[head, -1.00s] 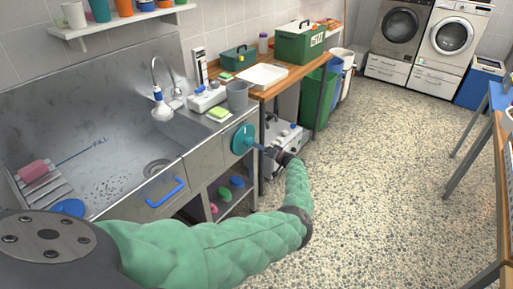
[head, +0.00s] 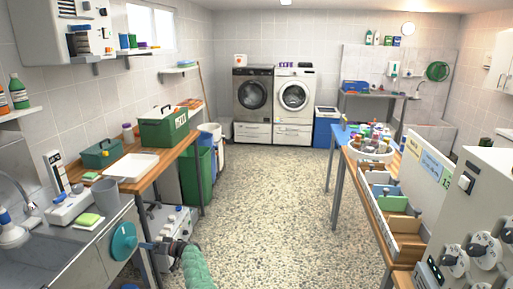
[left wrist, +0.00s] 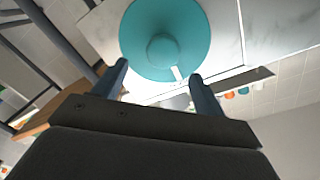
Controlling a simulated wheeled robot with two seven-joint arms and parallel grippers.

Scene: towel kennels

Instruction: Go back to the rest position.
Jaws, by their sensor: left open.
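My left gripper (head: 152,245) is low at the left in the head view, at the end of my green-sleeved arm, in front of the sink unit. A round teal disc (head: 123,242) with a central hub is on the front of the sink unit, just left of the gripper. In the left wrist view the teal disc (left wrist: 165,40) fills the top middle, beyond the two dark fingers (left wrist: 160,85). The fingers are spread apart with nothing between them. My right gripper is in neither view.
A wooden bench (head: 178,150) with a green box (head: 163,127) and a white tray (head: 131,167) stands behind the sink. A white and grey machine (head: 170,228) sits beneath. A table with dividers (head: 385,205) is at right. The floor (head: 265,170) between is clear.

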